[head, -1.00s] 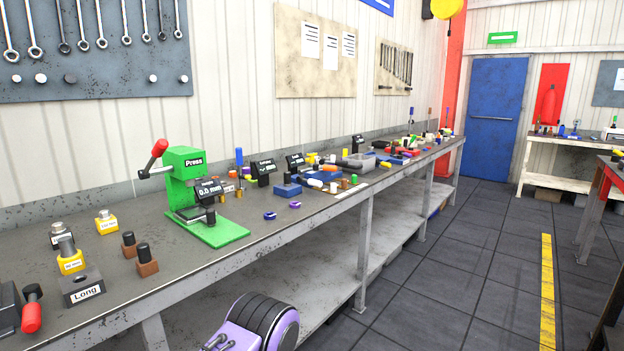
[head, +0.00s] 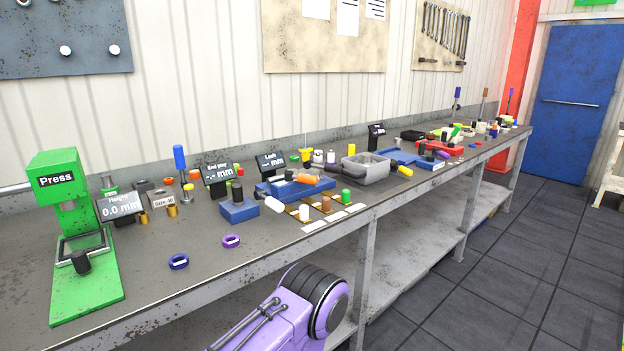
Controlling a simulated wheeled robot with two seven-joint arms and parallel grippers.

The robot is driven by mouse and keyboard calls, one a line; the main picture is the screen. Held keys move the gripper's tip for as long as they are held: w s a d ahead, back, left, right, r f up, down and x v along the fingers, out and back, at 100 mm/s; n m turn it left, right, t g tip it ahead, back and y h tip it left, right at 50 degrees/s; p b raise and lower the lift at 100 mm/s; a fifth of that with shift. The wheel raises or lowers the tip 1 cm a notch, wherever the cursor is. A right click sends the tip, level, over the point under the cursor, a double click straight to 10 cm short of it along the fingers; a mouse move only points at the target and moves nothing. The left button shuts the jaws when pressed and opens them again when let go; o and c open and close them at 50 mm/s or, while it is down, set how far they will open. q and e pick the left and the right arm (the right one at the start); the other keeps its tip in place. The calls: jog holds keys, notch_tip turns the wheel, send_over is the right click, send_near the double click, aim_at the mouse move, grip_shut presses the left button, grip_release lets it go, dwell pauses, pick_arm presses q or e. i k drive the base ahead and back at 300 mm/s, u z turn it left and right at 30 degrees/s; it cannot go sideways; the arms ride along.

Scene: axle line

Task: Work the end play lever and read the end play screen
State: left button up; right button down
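The end play screen (head: 215,172) is a small black display on the bench, lettered "End play" with dashes and "mm" below, so it shows no number. In front of it sits a blue block (head: 239,211) with a black cylinder on top. A short lever with a white grip (head: 274,204) lies at the block's right side; it looks like the end play lever, but its joint to the block is too small to make out. Neither gripper is in view; only a purple link of my arm shows at the bottom, in front of the bench.
A green press (head: 78,240) with a "0.0 mm" height screen (head: 120,206) stands at the left. A lash screen (head: 270,164) and an orange-handled lever (head: 306,179) are just right. Blue (head: 179,261) and purple (head: 231,241) rings lie near the front edge. Floor is clear at right.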

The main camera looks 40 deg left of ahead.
aim_at(259, 194)
jog(key=i, duration=1.85)
jog(key=u, duration=2.85)
